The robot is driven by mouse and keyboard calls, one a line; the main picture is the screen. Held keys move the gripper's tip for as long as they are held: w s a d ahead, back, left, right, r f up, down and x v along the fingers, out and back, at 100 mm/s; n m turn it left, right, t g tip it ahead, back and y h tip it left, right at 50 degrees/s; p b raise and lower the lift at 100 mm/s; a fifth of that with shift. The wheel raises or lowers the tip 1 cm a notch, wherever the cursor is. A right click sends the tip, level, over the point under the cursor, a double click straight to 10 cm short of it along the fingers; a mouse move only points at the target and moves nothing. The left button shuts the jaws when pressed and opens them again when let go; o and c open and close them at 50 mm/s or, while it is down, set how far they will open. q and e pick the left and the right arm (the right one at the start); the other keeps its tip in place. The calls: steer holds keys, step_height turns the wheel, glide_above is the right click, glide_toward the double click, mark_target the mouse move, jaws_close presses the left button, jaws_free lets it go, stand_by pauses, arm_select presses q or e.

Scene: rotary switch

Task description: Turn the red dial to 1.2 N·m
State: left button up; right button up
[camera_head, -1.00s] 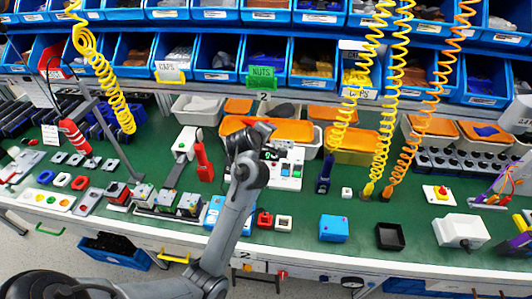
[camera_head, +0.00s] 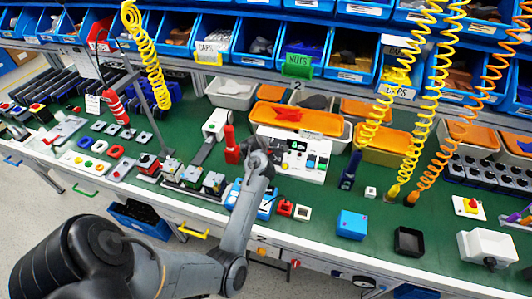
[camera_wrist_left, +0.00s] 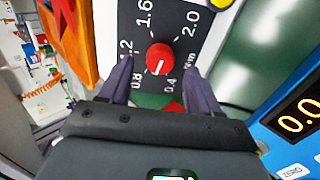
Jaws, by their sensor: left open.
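The red dial (camera_wrist_left: 160,58) sits on a dark panel (camera_wrist_left: 185,22) marked 0.4, 0.8, 1.2, 1.6 and 2.0 N·m in the left wrist view. Its white pointer mark faces down in the picture, between 0.8 and 0.4. My left gripper (camera_wrist_left: 158,85) is open, with one finger on each side just below the dial. The fingers seem apart from it. In the head view my left gripper (camera_head: 262,152) is over the bench, and I cannot make out the dial there. My right gripper is in neither view.
A blue device with a lit digital display (camera_wrist_left: 297,118) is close to the right finger. A red-handled tool (camera_head: 231,146) stands left of the gripper, and a white button panel (camera_head: 308,160) lies right of it. Orange-topped bins (camera_head: 300,119) are behind. Coiled cords hang at the right.

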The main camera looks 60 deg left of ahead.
arm_select(q)
steer(key=shift+x, duration=1.1)
steer(key=c, duration=1)
steer(key=shift+r+m+p, duration=0.15)
steer(key=shift+m+p, duration=0.45)
steer(key=shift+c, duration=0.2)
steer(key=m+p, duration=0.6)
steer(key=p, duration=0.1)
steer(key=shift+r+m, duration=0.1)
steer(key=shift+m, duration=0.3)
steer(key=m+p, duration=0.3)
steer(key=m, duration=0.1)
steer(key=shift+y+p, duration=0.3)
steer(key=shift+y, duration=0.1)
steer(key=shift+w+m+p, duration=0.1)
steer(key=shift+m+p, duration=0.85)
steer(key=shift+m, duration=0.75)
steer(key=shift+f, duration=0.25)
